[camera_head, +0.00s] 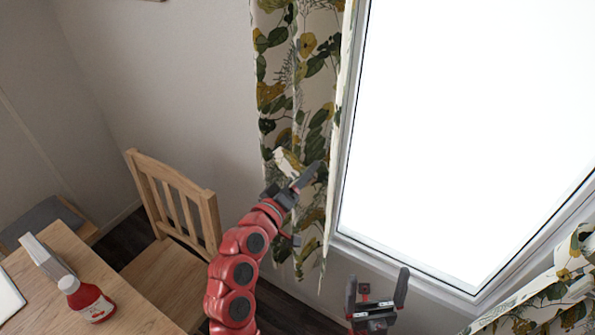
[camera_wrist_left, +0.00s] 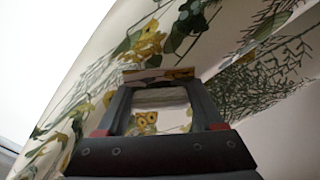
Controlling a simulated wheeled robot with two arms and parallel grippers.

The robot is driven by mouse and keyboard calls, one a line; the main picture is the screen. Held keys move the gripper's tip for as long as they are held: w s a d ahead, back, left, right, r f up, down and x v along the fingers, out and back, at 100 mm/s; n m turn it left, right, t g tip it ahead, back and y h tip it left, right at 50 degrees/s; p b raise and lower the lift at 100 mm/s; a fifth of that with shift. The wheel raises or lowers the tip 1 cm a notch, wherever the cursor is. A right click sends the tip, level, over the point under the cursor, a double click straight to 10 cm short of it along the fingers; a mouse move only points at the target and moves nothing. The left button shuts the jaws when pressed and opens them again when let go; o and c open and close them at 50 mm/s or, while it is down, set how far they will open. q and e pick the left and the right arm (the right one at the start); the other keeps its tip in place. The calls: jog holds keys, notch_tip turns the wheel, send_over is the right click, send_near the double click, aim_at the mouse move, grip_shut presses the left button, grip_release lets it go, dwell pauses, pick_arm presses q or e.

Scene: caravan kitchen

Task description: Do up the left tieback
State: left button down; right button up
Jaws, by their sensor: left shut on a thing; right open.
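The left curtain (camera_head: 300,90), white with green and yellow leaves, hangs straight down at the window's left side. My left gripper (camera_head: 295,172) is in front of its lower half. In the left wrist view my left gripper (camera_wrist_left: 159,80) is shut on a short strip of patterned fabric, which looks like the left tieback (camera_wrist_left: 158,74). The tieback (camera_head: 287,162) shows as a pale flap beside the fingers in the head view. Its other end and any fastener are hidden. My right gripper (camera_head: 377,288) is open and empty, below the window.
A bright window (camera_head: 460,130) fills the upper right. The right curtain (camera_head: 545,300) is at the lower right. A wooden chair (camera_head: 180,205) and a table (camera_head: 125,300) with a red bottle (camera_head: 87,300) stand at the left.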

pick_arm(q)
jog(key=shift+s+d+r+n+p, duration=0.15)
jog(key=shift+d+r+n+p, duration=0.1)
jog(key=shift+r+n+p, duration=0.8)
jog(key=shift+s+d+r+n+p, duration=0.2)
jog(key=shift+r+n+p, duration=0.5)
jog(key=shift+n, duration=0.8)
jog(key=shift+s+d+r+n+p, duration=0.15)
jog(key=shift+d+r+n+p, duration=0.1)
jog(key=shift+r+n+p, duration=0.7)
jog(key=shift+f+n, duration=0.2)
jog(key=shift+n, duration=0.2)
jog(key=shift+c, duration=0.4)
grip_release()
